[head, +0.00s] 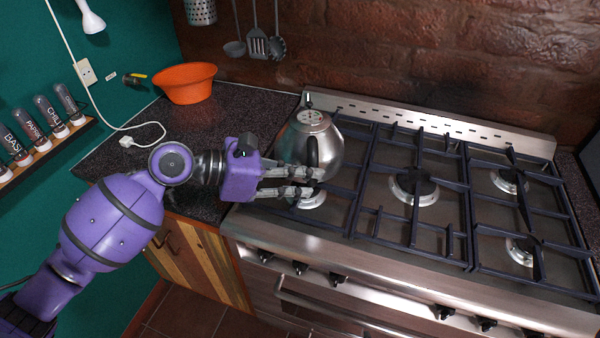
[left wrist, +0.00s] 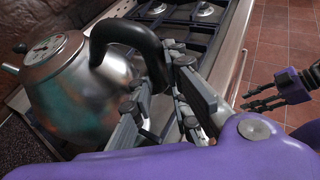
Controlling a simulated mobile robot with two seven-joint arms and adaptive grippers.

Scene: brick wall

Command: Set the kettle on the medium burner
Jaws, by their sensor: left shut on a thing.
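The steel kettle (head: 312,150) has a dark handle and a dial on its lid. It is over the back left of the hob, upright or nearly so; I cannot tell whether it rests on the grate. It also fills the left of the left wrist view (left wrist: 75,100). My left gripper (head: 318,182) is shut on its handle (left wrist: 128,32), reaching in from the left. The front left burner (head: 308,199) shows below the fingers. Other burners are the large centre one (head: 413,186), back right (head: 508,181) and front right (head: 521,251). My right gripper (left wrist: 262,94) looks open and empty.
Dark grates (head: 440,235) cover the hob, with a raised steel back edge (head: 430,122). An orange bowl (head: 185,84) stands on the counter at left, near a white plug (head: 127,142). The centre and right of the hob are clear.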

